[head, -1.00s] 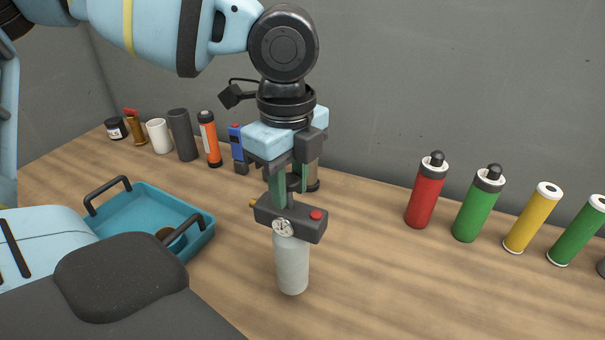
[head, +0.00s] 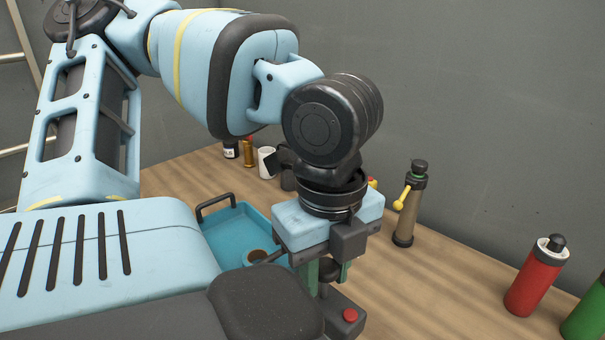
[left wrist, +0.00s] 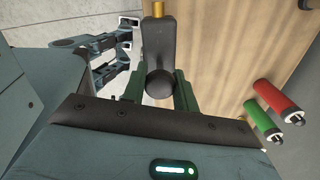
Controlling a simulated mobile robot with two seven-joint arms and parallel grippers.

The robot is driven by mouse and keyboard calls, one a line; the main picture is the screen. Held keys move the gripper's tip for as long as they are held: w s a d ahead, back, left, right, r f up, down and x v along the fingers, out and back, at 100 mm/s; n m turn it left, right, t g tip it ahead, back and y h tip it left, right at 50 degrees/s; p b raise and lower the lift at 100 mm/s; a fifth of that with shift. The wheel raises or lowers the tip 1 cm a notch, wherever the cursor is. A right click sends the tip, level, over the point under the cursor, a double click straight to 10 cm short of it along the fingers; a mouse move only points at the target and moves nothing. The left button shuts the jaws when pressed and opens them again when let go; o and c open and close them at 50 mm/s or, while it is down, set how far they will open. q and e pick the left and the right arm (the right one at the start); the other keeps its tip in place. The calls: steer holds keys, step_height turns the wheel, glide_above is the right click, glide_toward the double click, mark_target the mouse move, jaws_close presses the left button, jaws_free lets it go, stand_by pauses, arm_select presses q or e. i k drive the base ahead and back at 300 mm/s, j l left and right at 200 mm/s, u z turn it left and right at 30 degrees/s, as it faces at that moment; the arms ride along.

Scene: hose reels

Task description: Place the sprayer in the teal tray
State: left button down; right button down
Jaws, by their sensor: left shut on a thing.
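The sprayer (head: 349,314) has a dark grey head with a red button; its lower part runs out of the head view. My left gripper (head: 327,275) points down and is shut on the sprayer's top. In the left wrist view the sprayer's dark head (left wrist: 160,45), with a brass nozzle, sits beyond my left fingers (left wrist: 158,90). The teal tray (head: 235,236) lies on the bench just left of the gripper in the head view, partly hidden by my arm and gripper. The right gripper is not identifiable in either view.
A tan cylinder with a yellow lever (head: 405,212) stands behind the gripper. A red bottle (head: 537,277) and a green bottle (head: 588,318) stand to the right. A white cup (head: 266,162) and other small items line the back left. Bare wood lies before the red bottle.

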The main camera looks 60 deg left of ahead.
mark_target(237, 234)
steer(key=k, duration=1)
